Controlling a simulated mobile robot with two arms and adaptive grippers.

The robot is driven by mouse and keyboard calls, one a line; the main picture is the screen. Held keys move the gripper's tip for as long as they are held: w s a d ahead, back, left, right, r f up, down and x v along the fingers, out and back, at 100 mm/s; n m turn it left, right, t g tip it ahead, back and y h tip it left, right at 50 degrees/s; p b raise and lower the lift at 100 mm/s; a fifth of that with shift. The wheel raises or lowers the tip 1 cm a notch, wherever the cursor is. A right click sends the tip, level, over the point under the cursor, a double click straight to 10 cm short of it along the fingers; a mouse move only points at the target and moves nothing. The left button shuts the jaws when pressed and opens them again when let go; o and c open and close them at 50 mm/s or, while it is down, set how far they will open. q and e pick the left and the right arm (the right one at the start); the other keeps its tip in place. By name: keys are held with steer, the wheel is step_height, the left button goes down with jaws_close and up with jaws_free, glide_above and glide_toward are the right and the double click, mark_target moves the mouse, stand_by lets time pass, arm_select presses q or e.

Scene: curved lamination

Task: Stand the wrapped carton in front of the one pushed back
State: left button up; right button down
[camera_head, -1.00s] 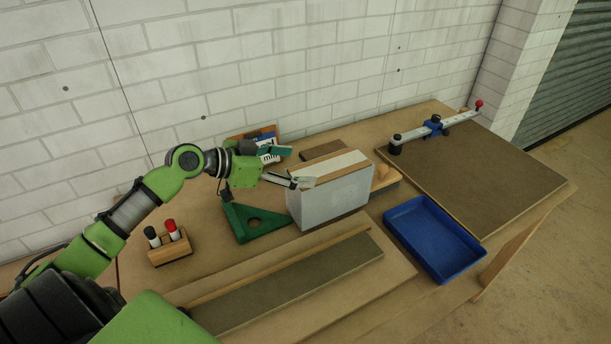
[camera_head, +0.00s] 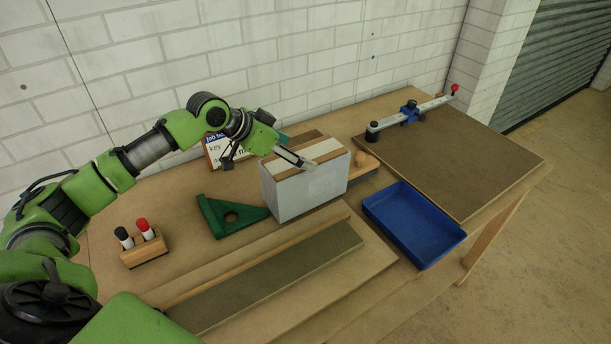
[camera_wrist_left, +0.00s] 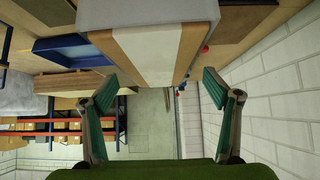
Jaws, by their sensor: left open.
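The wrapped carton (camera_head: 308,191), pale grey with white and tan bands on top, stands upright on the bench. In the left wrist view its banded top (camera_wrist_left: 148,45) shows beyond the fingers. My right gripper is not in view.
A green triangle (camera_head: 230,216) lies left of the carton, and a marker block (camera_head: 146,250) stands further left. A long board (camera_head: 270,275) lies in front. A blue tray (camera_head: 452,246) is at right. A printed sign (camera_head: 216,152) stands behind my arm near the wall.

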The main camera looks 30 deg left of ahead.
mark_target(304, 154)
arm_select(q)
steer(key=x, duration=0.3)
steer(key=shift+w+d+f, duration=0.15)
steer(key=shift+w, duration=0.05)
steer(key=shift+w+d+f+p, duration=0.25)
steer(key=shift+d+f+p, duration=0.1)
steer(key=shift+p, duration=0.3)
steer(key=p+x, duration=0.1)
steer(key=x, duration=0.2)
steer(key=shift+w+d+f, duration=0.15)
steer(key=shift+f, duration=0.1)
steer(key=shift+w+d+f, duration=0.1)
steer(key=shift+w+f, duration=0.1)
steer(key=shift+f, duration=0.1)
steer(key=shift+s, duration=0.1)
steer(key=c, duration=1.5)
steer(key=shift+r, duration=0.15)
steer(key=shift+c, duration=0.3)
